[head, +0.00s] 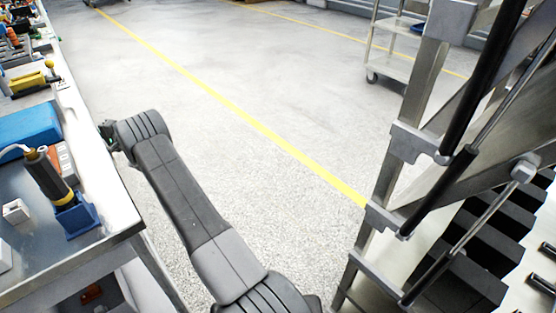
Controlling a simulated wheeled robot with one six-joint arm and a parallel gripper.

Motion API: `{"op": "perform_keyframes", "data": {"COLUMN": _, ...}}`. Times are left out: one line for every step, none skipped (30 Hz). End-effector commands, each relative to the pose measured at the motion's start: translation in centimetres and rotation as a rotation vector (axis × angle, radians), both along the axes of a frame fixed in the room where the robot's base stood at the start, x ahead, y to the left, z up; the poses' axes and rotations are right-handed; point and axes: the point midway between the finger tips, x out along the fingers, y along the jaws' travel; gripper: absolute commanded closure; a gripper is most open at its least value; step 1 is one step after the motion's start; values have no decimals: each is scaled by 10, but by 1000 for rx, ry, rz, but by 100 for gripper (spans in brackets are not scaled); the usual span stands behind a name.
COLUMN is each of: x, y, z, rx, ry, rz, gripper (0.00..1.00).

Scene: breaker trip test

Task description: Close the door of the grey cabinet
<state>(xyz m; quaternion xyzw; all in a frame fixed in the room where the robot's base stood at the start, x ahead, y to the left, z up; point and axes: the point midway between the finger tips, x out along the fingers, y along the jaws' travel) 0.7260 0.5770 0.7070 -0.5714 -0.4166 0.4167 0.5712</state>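I cannot make out a grey cabinet or its door in the head view. My arm reaches from the bottom middle up to the left, and its far end is beside the edge of the workbench (112,215). My gripper's fingers do not show; they are hidden or out of the picture beyond the arm's end. I cannot tell whether they are open or shut, or hold anything.
A grey metal frame with black bars (385,190) stands close on the right. The workbench at left carries a soldering-iron-like tool in a blue holder (75,217) and a blue box (28,127). A wheeled cart (392,64) stands far back. The middle floor is clear, crossed by a yellow line (235,105).

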Motion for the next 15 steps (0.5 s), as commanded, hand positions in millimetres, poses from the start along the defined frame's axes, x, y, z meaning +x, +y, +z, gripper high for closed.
{"op": "perform_keyframes", "data": {"x": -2, "y": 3, "z": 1, "rx": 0, "ry": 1, "rz": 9, "gripper": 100}}
{"op": "perform_keyframes", "data": {"x": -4, "y": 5, "z": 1, "rx": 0, "ry": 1, "rz": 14, "gripper": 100}}
{"op": "perform_keyframes", "data": {"x": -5, "y": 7, "z": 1, "rx": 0, "ry": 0, "rz": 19, "gripper": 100}}
{"op": "perform_keyframes", "data": {"x": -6, "y": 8, "z": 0, "rx": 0, "ry": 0, "rz": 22, "gripper": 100}}
{"op": "perform_keyframes", "data": {"x": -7, "y": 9, "z": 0, "rx": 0, "ry": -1, "rz": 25, "gripper": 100}}
{"op": "perform_keyframes", "data": {"x": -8, "y": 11, "z": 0, "rx": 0, "ry": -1, "rz": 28, "gripper": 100}}
{"op": "perform_keyframes", "data": {"x": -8, "y": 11, "z": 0, "rx": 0, "ry": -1, "rz": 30, "gripper": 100}}
{"op": "perform_keyframes", "data": {"x": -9, "y": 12, "z": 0, "rx": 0, "ry": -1, "rz": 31, "gripper": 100}}
{"op": "perform_keyframes", "data": {"x": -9, "y": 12, "z": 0, "rx": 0, "ry": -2, "rz": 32, "gripper": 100}}
{"op": "perform_keyframes", "data": {"x": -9, "y": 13, "z": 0, "rx": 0, "ry": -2, "rz": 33, "gripper": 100}}
{"op": "perform_keyframes", "data": {"x": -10, "y": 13, "z": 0, "rx": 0, "ry": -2, "rz": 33, "gripper": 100}}
{"op": "perform_keyframes", "data": {"x": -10, "y": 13, "z": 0, "rx": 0, "ry": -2, "rz": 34, "gripper": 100}}
{"op": "perform_keyframes", "data": {"x": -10, "y": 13, "z": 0, "rx": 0, "ry": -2, "rz": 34, "gripper": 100}}
{"op": "perform_keyframes", "data": {"x": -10, "y": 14, "z": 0, "rx": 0, "ry": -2, "rz": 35, "gripper": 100}}
{"op": "perform_keyframes", "data": {"x": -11, "y": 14, "z": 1, "rx": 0, "ry": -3, "rz": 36, "gripper": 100}}
